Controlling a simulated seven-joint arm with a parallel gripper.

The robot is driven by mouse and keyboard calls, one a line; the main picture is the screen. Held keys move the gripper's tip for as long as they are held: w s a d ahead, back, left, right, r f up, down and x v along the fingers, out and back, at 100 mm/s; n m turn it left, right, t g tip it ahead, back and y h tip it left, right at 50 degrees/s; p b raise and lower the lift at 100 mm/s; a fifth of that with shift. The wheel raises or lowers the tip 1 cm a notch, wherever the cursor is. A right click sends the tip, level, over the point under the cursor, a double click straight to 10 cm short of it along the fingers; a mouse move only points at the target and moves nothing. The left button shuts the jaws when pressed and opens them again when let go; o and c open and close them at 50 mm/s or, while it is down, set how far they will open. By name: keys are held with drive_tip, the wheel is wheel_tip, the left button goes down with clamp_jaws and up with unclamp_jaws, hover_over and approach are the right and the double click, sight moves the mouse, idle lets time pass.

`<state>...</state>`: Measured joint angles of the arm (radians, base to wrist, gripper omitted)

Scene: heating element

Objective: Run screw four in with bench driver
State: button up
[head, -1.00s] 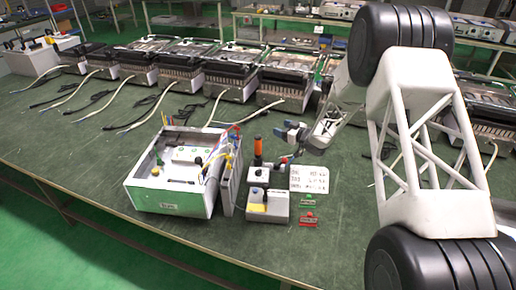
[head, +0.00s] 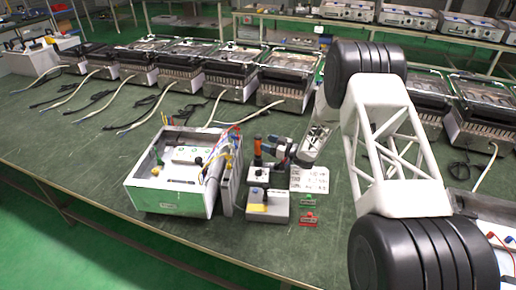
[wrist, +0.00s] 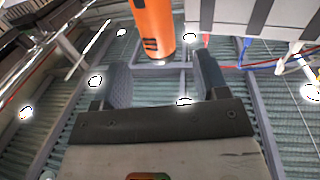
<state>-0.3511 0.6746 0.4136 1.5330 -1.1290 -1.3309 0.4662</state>
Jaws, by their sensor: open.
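The bench driver, with an orange handle (head: 258,147), stands upright in a small grey-white holder (head: 259,174) right of the open unit. In the wrist view the orange handle (wrist: 152,22) is large, just beyond and between my fingers. My gripper (head: 270,148) is open, level with the handle and close on its right side. In the wrist view my two dark fingers (wrist: 163,80) are spread with nothing between them. The open white unit (head: 168,201) has coloured wires at its right side. Screw four is too small to make out.
A grey box with a black knob (head: 267,207) sits in front of the holder. Several heater units line the back. The green bench at front left is clear.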

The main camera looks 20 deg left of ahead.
sight(255, 138)
drive_tip(key=shift+w+a, duration=0.2)
drive_tip(key=shift+a, duration=0.9)
drive_tip(key=shift+w+a, duration=0.2)
drive_tip(key=shift+a, duration=1.1)
drive_tip(key=shift+w+a, duration=0.15)
drive_tip(key=shift+a, duration=1.1)
clamp_jaws()
drive_tip(key=shift+r, duration=0.1)
wheel_tip(255, 138, up, 10)
